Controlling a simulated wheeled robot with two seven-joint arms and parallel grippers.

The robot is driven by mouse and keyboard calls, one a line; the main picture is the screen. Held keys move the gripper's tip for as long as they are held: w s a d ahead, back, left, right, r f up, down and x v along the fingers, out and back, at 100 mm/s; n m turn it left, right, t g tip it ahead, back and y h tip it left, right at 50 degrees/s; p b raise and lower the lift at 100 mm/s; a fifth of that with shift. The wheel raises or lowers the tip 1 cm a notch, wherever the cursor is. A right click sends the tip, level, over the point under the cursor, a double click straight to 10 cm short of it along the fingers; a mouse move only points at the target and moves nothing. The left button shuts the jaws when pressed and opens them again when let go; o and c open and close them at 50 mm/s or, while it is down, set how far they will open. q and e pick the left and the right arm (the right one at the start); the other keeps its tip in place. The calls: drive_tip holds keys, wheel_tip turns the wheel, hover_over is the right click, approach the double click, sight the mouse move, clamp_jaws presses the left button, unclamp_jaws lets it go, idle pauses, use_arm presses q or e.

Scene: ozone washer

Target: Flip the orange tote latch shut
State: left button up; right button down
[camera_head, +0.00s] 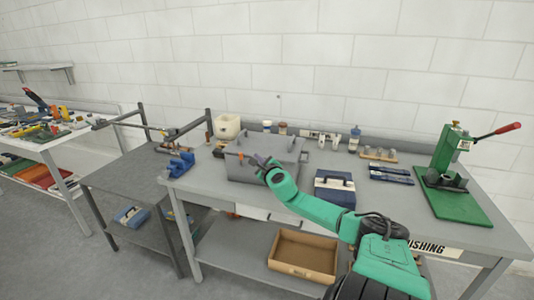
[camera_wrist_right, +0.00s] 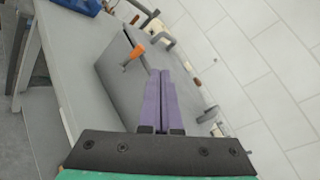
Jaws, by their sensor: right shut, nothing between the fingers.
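The grey tote (camera_head: 245,173) stands on the workbench with its grey lid (camera_head: 270,143) on top. The small orange latch (camera_head: 241,156) is at the tote's front, near the left side. In the right wrist view the orange latch (camera_wrist_right: 134,53) sticks out from the tote wall near the lid seam. My right gripper (camera_head: 258,159) is in front of the tote, to the right of the latch. Its purple fingers (camera_wrist_right: 160,75) are together and empty, apart from the latch in the wrist view. Whether the fingertips touch the tote is unclear. My left gripper is not in view.
A green press (camera_head: 450,160) is at the right end of the workbench (camera_head: 415,210). Blue clamps (camera_head: 180,165) sit left of the tote. Bottles and small parts line the back edge.

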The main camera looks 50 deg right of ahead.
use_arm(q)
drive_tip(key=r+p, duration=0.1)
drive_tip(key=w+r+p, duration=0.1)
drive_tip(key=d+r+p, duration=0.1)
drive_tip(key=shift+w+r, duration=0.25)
use_arm(e)
drive_tip(key=s+r, duration=0.3)
drive_tip(key=shift+a+r, duration=0.2)
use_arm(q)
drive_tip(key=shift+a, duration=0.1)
use_arm(e)
drive_tip(key=shift+s, duration=0.1)
